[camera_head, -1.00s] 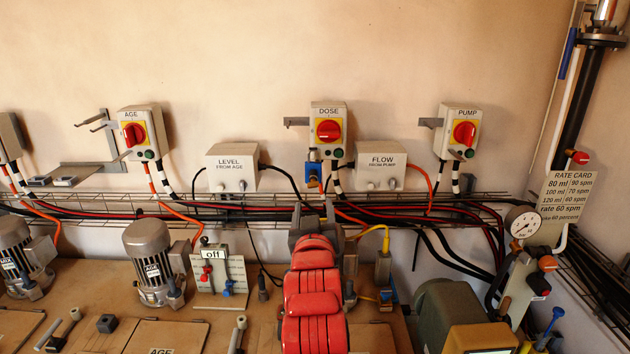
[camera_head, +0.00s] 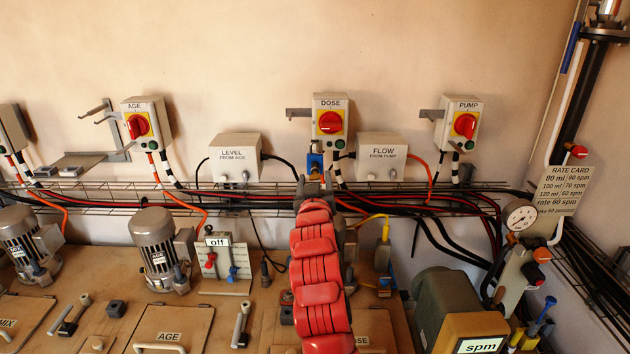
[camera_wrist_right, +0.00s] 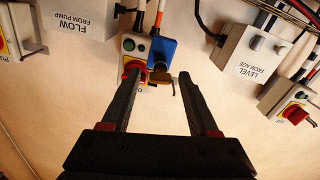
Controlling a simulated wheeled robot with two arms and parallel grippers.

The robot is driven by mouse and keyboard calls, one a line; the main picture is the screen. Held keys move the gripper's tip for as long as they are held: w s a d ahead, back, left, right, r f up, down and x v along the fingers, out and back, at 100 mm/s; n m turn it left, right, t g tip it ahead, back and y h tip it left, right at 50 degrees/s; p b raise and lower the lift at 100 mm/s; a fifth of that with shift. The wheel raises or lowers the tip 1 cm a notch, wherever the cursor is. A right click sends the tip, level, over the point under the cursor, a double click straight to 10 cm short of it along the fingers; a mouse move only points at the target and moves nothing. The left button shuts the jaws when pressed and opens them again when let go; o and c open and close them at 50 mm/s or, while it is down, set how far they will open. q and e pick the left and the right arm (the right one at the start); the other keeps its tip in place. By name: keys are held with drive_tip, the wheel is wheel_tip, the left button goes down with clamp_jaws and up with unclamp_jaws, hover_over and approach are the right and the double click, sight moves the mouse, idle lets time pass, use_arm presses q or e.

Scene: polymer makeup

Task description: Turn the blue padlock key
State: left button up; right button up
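The blue padlock (camera_head: 315,162) hangs at the lower left of the DOSE switch box (camera_head: 331,104), which has a red rotary knob on a yellow plate. In the right wrist view the padlock (camera_wrist_right: 163,52) appears upside down, with a brownish key (camera_wrist_right: 161,76) at its end. Contact cannot be told. My left gripper is not in view.
The FLOW box (camera_head: 381,146) is right of the padlock and the LEVEL box (camera_head: 236,160) is left. Black and orange cables run beside the DOSE box. A wire cable tray (camera_head: 250,187) crosses below. The wall above is clear.

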clamp_jaws()
drive_tip(key=shift+n, duration=0.3)
drive_tip(key=n+b, duration=0.2)
drive_tip(key=n, duration=0.4)
drive_tip(key=shift+a, duration=0.1)
drive_tip(key=n+p, duration=0.4)
drive_tip(key=n, duration=0.5)
drive_tip(key=shift+p, duration=0.4)
drive_tip(key=shift+f+n, duration=0.1)
drive_tip(key=shift+n, duration=0.2)
